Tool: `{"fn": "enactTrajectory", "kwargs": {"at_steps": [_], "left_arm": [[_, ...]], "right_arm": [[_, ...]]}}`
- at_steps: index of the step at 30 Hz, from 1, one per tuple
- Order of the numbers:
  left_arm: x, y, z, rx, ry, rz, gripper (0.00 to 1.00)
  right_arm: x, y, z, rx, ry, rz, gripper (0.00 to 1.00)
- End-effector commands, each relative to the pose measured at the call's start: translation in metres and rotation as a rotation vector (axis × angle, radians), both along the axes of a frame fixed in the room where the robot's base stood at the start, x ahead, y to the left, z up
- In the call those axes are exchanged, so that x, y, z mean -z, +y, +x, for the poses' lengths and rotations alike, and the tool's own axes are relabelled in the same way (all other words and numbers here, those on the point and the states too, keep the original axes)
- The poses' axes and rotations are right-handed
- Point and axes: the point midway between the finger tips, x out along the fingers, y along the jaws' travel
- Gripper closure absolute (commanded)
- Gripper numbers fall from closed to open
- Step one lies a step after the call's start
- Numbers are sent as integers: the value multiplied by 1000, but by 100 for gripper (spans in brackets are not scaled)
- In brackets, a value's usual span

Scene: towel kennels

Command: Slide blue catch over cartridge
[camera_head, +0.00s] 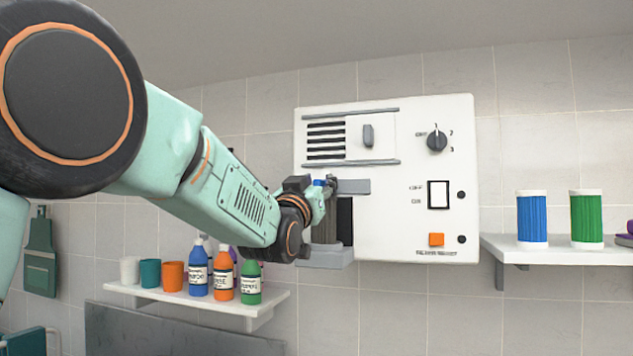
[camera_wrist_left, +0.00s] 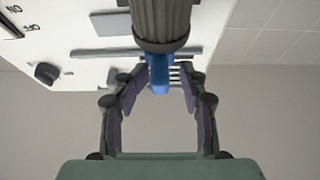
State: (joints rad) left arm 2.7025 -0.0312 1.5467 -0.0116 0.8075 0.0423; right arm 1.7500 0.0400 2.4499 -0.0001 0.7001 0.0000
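A white wall unit (camera_head: 400,200) has a dark recess low on its left side. A grey ribbed cartridge (camera_head: 325,232) stands in front of this recess, above a grey ledge; it shows large at the top of the left wrist view (camera_wrist_left: 162,20). The blue catch (camera_wrist_left: 160,75) sits at the cartridge's end and is a small blue patch in the head view (camera_head: 319,183). My left gripper (camera_wrist_left: 165,82) is open, with a finger on each side of the catch and gaps visible. In the head view the gripper (camera_head: 327,190) partly hides the catch. My right gripper is out of view.
The unit carries a dial (camera_head: 437,141), a rocker switch (camera_head: 438,195) and an orange button (camera_head: 436,239). A left shelf (camera_head: 262,306) holds cups and bottles below my arm. A right shelf (camera_head: 560,252) holds a blue (camera_head: 532,219) and a green cartridge (camera_head: 586,219).

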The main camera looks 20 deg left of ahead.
Motion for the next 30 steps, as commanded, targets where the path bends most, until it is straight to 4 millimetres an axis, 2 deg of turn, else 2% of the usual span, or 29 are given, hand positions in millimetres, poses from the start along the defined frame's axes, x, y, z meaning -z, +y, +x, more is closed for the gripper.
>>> {"fn": "enactTrajectory", "kwargs": {"at_steps": [8, 13, 30], "left_arm": [[4, 1, 0, -1, 8, -1, 60], [6, 1, -9, -1, 6, 0, 60], [34, 1, -87, 0, 1, 2, 60]], "right_arm": [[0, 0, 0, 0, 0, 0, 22], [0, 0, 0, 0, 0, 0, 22], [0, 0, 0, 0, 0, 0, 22]]}}
